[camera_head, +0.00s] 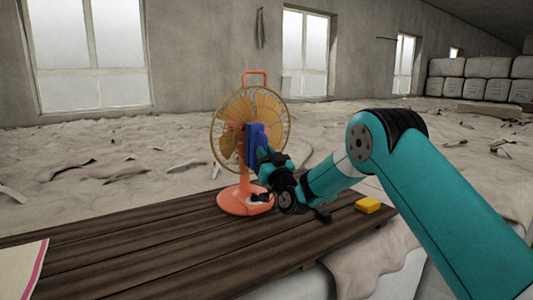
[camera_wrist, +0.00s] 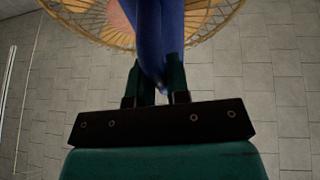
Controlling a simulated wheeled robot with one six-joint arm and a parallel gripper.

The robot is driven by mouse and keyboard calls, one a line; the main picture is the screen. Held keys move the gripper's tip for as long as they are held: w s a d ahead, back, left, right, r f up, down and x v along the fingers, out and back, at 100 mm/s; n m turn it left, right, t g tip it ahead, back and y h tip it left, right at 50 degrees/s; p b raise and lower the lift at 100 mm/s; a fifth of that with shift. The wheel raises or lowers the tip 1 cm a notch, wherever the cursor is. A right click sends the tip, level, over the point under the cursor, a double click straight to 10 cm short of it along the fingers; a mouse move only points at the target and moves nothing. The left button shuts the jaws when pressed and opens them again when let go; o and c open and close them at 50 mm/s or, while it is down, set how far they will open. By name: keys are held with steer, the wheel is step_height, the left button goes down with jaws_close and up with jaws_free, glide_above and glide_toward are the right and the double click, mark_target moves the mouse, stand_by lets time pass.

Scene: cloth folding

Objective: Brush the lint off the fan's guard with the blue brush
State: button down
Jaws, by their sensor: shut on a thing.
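The fan (camera_head: 267,108) stands upright on the wooden table, with an orange base, an orange top handle and a round tan wire guard. Its guard (camera_wrist: 95,22) also fills the top of the wrist view. My gripper (camera_head: 267,157) is shut on the blue brush (camera_head: 256,143), which it holds upright in front of the guard's middle. In the wrist view the brush (camera_wrist: 158,45) runs up from between the fingers (camera_wrist: 160,85) and overlaps the guard. I cannot tell whether the bristles touch the guard. No lint can be made out at this size.
The dark slatted table (camera_head: 130,255) has free room left of the fan. A yellow block (camera_head: 368,205) lies near its right end. A cream cloth with a pink edge (camera_head: 22,268) lies at the near left corner. Crumpled pale cloth (camera_head: 90,165) covers the ground behind.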

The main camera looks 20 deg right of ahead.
steer(key=shift+w+a+p, duration=0.1)
steer(key=shift+w+p, duration=0.2)
steer(key=shift+p, duration=0.05)
